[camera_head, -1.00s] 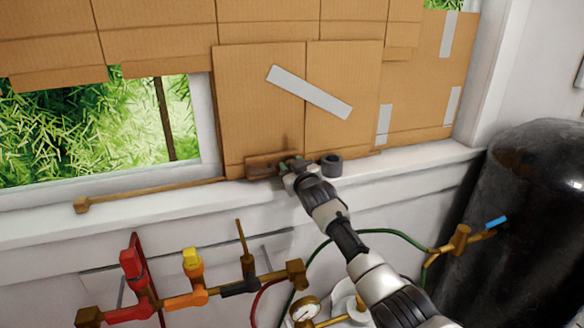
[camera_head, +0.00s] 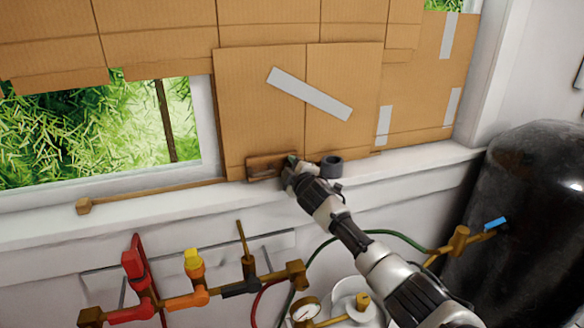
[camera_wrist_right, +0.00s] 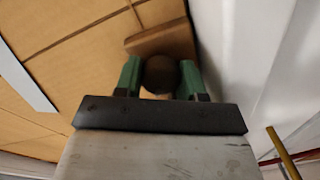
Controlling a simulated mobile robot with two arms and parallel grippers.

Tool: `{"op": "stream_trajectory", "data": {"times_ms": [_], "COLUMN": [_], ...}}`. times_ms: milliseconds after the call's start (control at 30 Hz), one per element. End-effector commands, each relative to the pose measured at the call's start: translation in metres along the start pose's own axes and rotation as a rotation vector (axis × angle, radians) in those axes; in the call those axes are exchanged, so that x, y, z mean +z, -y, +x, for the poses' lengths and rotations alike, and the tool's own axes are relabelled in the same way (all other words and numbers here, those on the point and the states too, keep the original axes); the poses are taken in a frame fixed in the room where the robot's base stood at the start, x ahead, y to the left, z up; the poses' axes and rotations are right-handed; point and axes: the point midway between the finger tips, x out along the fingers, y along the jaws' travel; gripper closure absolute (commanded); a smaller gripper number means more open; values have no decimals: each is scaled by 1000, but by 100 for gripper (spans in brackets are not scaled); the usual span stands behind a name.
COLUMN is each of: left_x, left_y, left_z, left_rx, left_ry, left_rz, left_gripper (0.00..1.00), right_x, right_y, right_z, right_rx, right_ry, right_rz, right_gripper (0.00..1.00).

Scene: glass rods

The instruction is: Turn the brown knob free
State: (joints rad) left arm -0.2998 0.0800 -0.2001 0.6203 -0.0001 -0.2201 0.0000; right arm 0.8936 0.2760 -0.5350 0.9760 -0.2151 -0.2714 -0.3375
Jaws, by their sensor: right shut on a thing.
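The brown knob (camera_wrist_right: 160,73) shows in the right wrist view as a dark round shape between the two green fingers of my right gripper (camera_wrist_right: 160,82), which is shut on it. Behind it is a brown wooden block (camera_wrist_right: 162,38). In the head view my right gripper (camera_head: 293,168) is at the window sill, at the right end of the wooden block (camera_head: 265,166); the knob is hidden there by the gripper. My left gripper is not in view.
A dark grey ring (camera_head: 331,167) sits on the sill just right of my gripper. Cardboard panels (camera_head: 260,110) cover the window behind. A wooden stick (camera_head: 150,194) lies on the sill to the left. Below are pipes with a red valve (camera_head: 133,264), and a black tank (camera_head: 535,210) stands right.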

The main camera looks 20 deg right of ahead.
Motion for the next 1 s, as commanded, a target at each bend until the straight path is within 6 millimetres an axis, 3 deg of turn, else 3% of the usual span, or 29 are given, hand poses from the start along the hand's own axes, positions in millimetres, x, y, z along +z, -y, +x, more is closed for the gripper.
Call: {"op": "stream_trajectory", "data": {"times_ms": [500, 1000], "left_x": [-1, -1], "left_y": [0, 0], "left_z": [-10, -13], "left_rx": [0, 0], "left_ry": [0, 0], "left_rz": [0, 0], "left_gripper": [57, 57], "right_x": [0, 1], "right_y": [1, 3], "right_z": [0, 0], "right_rx": [-7, -9], "right_ry": [26, 35], "right_rz": [-437, -600], "right_gripper": [84, 84]}}
